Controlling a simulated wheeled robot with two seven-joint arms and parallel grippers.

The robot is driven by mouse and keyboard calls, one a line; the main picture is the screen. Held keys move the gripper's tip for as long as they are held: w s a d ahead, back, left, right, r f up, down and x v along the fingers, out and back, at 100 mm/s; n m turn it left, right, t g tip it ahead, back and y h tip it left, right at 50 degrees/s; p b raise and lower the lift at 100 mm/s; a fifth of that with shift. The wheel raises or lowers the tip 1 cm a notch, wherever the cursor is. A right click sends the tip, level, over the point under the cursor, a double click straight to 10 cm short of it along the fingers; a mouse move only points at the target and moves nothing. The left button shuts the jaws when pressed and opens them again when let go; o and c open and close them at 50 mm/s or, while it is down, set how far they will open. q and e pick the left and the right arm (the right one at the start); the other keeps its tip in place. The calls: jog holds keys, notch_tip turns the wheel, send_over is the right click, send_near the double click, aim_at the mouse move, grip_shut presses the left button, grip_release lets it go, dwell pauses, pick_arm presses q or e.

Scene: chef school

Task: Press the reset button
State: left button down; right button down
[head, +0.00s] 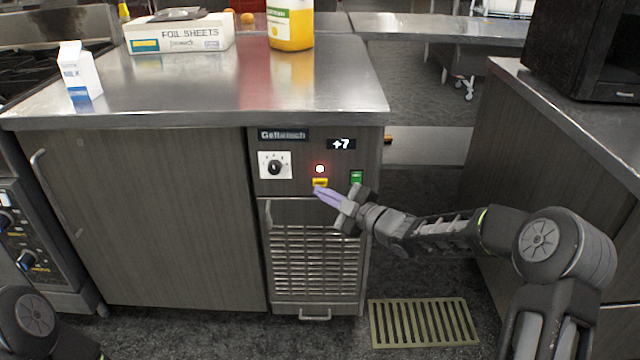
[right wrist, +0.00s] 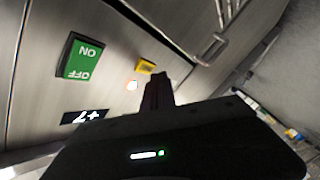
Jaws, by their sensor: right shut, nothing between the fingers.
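The control panel on the cabinet front has a small yellow button (head: 320,182), likely the reset button; its label cannot be read. It also shows in the right wrist view (right wrist: 147,67), just past my fingertips. My right gripper (head: 320,192) is shut and empty. Its pale purple fingers point at the yellow button from just below and right. In the right wrist view the dark fingertips (right wrist: 158,78) lie beside the button's lower right edge. I cannot tell whether they touch it. My left gripper is out of view.
A lit red-white lamp (head: 320,169) sits above the button, with a display (head: 341,144) reading "+7". A green ON/OFF switch (head: 356,177) is close to the right, a dial (head: 275,167) to the left. A vent grille (head: 315,260) lies below.

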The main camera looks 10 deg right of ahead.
jog(key=shift+w, duration=0.1)
dwell(0.7)
jog(key=shift+w+d, duration=0.1)
jog(key=shift+w, duration=0.2)
jog(key=shift+w+d, duration=0.15)
jog(key=shift+w, duration=0.3)
dwell(0.6)
jog(key=shift+s, duration=0.1)
jog(key=shift+s+a+b, duration=0.2)
jog(key=shift+s+b, duration=0.3)
jog(key=shift+s, duration=0.25)
jog(key=shift+s+a+b, duration=0.2)
jog(key=shift+s+b, duration=0.1)
jog(key=shift+s, duration=0.5)
jog(key=shift+s+a+b, duration=0.25)
jog(key=shift+s, duration=0.55)
jog(key=shift+s+a+b, duration=0.2)
jog(key=shift+s+b, duration=0.1)
jog(key=shift+s, duration=0.5)
